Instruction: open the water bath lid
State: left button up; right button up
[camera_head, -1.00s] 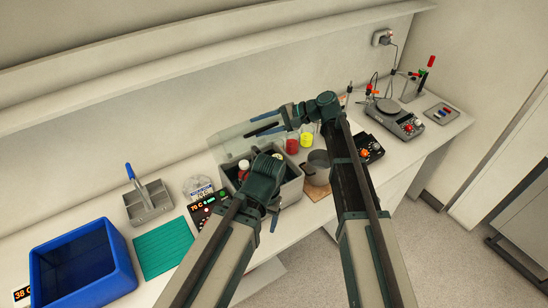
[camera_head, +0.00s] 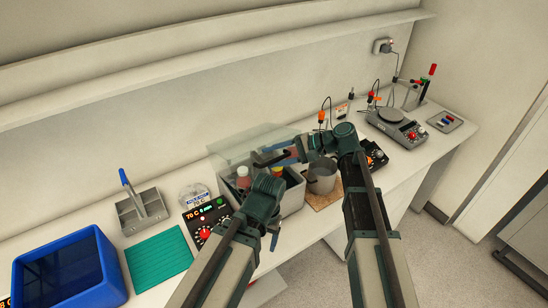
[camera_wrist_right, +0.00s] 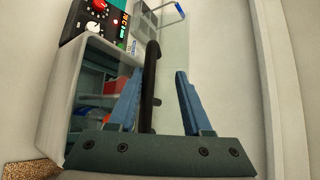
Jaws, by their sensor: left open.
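The water bath is a grey box (camera_head: 293,200) with a control panel (camera_head: 207,220) reading 70 C. Its clear lid (camera_head: 235,147) appears tilted up at the back of the bath, though its exact angle is hard to tell. My right gripper (camera_head: 284,157) is at the lid, above the bath. In the right wrist view, the black lid handle (camera_wrist_right: 150,85) lies between its two blue fingers (camera_wrist_right: 158,78), with gaps showing. My left gripper (camera_head: 274,226) is open and low at the front of the bath, hiding part of it.
Bottles (camera_head: 243,172) stand inside the bath. To the left are a green mat (camera_head: 158,258), a grey rack (camera_head: 142,209) and a blue tub (camera_head: 70,270).

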jog(key=shift+d+r+p, duration=0.3)
jog(key=shift+d+r, duration=0.05)
jog(key=shift+d, duration=0.25)
jog(key=p+v, duration=0.6)
jog(key=v, duration=0.8)
jog(key=shift+d, duration=0.25)
dwell(0.4)
dwell(0.5)
